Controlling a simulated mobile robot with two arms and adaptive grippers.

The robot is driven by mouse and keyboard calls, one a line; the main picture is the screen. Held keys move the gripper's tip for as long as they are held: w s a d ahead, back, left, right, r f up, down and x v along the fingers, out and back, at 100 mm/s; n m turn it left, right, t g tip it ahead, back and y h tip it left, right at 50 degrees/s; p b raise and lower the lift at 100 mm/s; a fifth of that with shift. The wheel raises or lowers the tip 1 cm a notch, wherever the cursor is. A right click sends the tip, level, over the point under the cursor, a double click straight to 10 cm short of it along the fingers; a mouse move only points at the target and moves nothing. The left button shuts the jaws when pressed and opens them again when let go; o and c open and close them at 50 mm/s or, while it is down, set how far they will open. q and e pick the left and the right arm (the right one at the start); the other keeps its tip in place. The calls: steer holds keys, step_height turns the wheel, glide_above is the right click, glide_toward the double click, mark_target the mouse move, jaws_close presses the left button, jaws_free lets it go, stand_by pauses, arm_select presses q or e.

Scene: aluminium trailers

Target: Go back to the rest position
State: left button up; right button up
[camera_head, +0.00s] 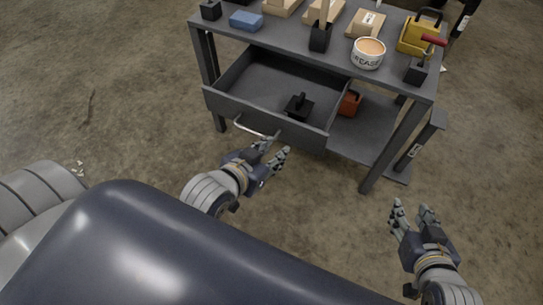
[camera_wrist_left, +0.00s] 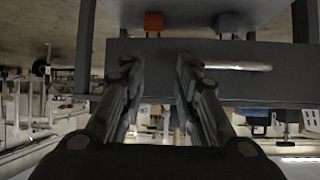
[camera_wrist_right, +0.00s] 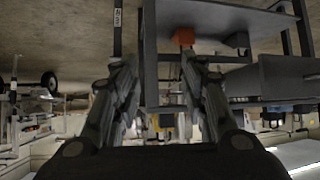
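My left gripper (camera_head: 272,158) is in front of the open drawer of a dark grey workbench, close to the drawer's bar handle (camera_head: 257,131). Its fingers are apart with nothing between them, as the left wrist view shows (camera_wrist_left: 158,68). In that view the handle (camera_wrist_left: 238,66) is right of the fingers, and they do not appear to grip it. My right gripper (camera_head: 413,211) is over bare floor, in front of the bench's right side. Its fingers are also apart and empty in the right wrist view (camera_wrist_right: 160,70).
The drawer (camera_head: 225,100) is pulled out and holds a black object (camera_head: 299,106). A red object (camera_head: 349,103) is on the lower shelf. The bench top (camera_head: 285,38) carries a tin (camera_head: 368,53), a blue block (camera_head: 246,20), a yellow toolbox (camera_head: 420,36) and wooden pieces. The concrete floor in front is clear.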

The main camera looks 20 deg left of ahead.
arm_select(q)
steer(key=shift+s+d+f+g, duration=0.2)
steer(key=shift+s, duration=0.2)
steer(key=shift+s+d+f+g, duration=0.15)
steer(key=shift+s+g, duration=0.05)
steer(key=shift+s, duration=0.15)
